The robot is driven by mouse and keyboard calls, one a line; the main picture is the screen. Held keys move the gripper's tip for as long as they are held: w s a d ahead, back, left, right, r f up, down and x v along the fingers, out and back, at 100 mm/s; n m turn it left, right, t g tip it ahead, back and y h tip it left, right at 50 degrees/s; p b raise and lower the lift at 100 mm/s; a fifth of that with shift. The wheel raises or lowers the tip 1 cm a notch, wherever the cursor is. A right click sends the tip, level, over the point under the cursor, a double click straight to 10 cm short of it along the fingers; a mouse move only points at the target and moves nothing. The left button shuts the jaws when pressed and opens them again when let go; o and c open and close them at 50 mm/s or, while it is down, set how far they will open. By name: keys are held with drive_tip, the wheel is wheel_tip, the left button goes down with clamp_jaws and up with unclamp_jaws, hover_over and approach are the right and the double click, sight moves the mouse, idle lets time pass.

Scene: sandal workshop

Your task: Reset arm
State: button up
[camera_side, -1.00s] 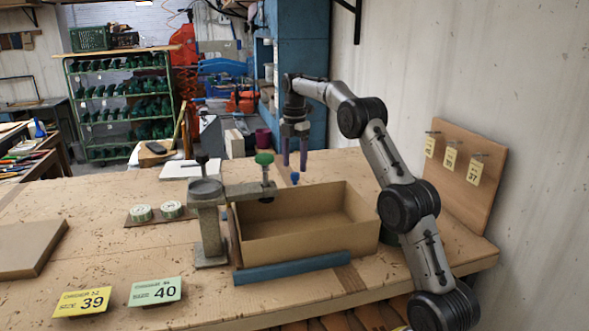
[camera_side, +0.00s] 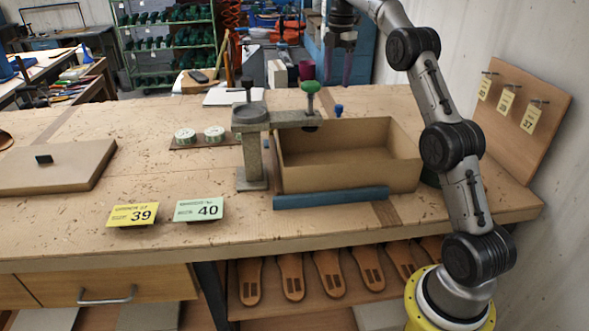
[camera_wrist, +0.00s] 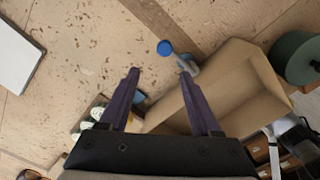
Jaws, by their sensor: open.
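My gripper (camera_side: 334,80) is above the back of the workbench, behind the open cardboard box (camera_side: 348,178). Its two purple fingers are apart, and in the wrist view my gripper (camera_wrist: 158,78) has nothing between its fingertips. The top of my gripper is cut off by the frame edge in the side view. A small blue-topped object (camera_side: 339,109) stands below the fingers, apart from them. It also shows in the wrist view (camera_wrist: 165,47), beyond the fingertips.
A grey clamp stand (camera_side: 251,150) with a green knob (camera_side: 310,87) reaches over the box's left edge. Size cards (camera_side: 133,214) lie at the front. A pegboard with tags (camera_side: 520,110) stands at right.

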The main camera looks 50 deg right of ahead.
drive_tip(key=s+a+r+n+t, duration=0.1)
drive_tip(key=s+a+r, duration=0.3)
drive_tip(key=a+r, duration=0.4)
drive_tip(key=s+a+r+t, duration=0.1)
drive_tip(key=s+a+r, duration=0.3)
drive_tip(key=a+r, duration=0.45)
drive_tip(key=s+a+f+m+t, duration=0.2)
drive_tip(key=s+a+f+m, duration=0.15)
drive_tip(key=s+a, duration=0.7)
drive_tip(key=s+a+f+m, duration=0.1)
drive_tip(key=s+f+m, duration=0.4)
drive_tip(key=f+m, duration=0.2)
drive_tip(key=s+a+f+m+t, duration=0.1)
drive_tip(key=s+a+f+m, duration=0.1)
drive_tip(key=s+f+m, duration=0.4)
drive_tip(key=shift+s+f+m, duration=0.2)
drive_tip(key=shift+f+m, duration=0.25)
drive_tip(key=shift+f, duration=1.65)
